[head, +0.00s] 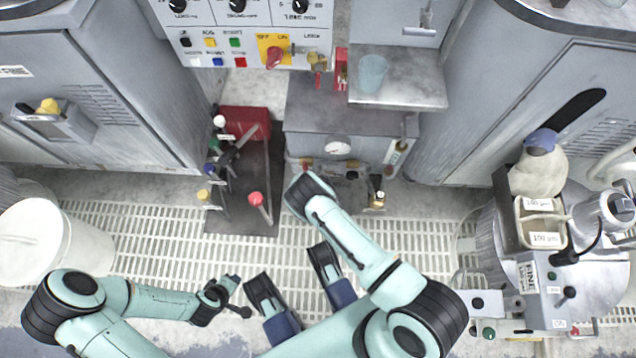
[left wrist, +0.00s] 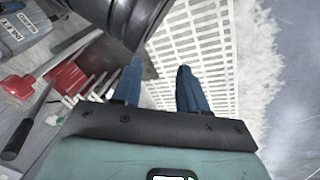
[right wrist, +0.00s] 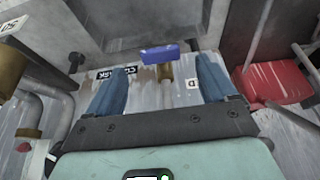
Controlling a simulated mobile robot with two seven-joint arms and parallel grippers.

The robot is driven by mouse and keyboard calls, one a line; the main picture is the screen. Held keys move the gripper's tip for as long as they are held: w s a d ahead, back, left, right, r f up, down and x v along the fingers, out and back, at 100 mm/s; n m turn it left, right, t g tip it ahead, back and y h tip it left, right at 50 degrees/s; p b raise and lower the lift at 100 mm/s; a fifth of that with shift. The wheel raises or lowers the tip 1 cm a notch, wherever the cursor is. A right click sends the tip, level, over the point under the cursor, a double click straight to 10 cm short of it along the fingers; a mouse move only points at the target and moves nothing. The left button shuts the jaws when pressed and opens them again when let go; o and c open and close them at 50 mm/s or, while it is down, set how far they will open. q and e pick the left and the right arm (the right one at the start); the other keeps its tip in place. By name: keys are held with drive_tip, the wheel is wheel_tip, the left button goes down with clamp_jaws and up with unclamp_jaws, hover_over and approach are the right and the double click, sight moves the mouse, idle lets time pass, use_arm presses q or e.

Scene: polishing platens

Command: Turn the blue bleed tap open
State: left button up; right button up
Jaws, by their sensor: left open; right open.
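The blue tap handle (right wrist: 158,53) sits on a brass stem (right wrist: 165,73) in the right wrist view, lying crosswise to that stem. My right gripper (right wrist: 162,68) is open, with one blue finger on each side of the stem and the handle just ahead between the tips. No contact shows. In the head view I cannot make out the tap; my right wrist covers part of the grey tank's (head: 350,115) front.
A white bucket (head: 40,240) is at far left. Red metal (right wrist: 275,82) and a pipe (right wrist: 50,95) flank my right gripper. Floor grating (head: 140,235) is open.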

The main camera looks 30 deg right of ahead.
use_arm(q)
drive_tip(key=shift+g, duration=0.8)
drive_tip(key=s+f, duration=0.1)
drive_tip(key=s+f+b, duration=0.1)
drive_tip(key=s, duration=0.1)
drive_tip(key=s+f, duration=0.1)
drive_tip(key=shift+s+a+f+b, duration=0.2)
drive_tip(key=shift+a+f+b, duration=0.05)
drive_tip(key=shift+f+b, duration=0.05)
use_arm(e)
drive_tip(key=x, duration=0.4)
drive_tip(key=c, duration=1.1)
use_arm(q)
drive_tip(key=shift+s+f, duration=0.1)
use_arm(e)
drive_tip(key=shift+o, duration=0.2)
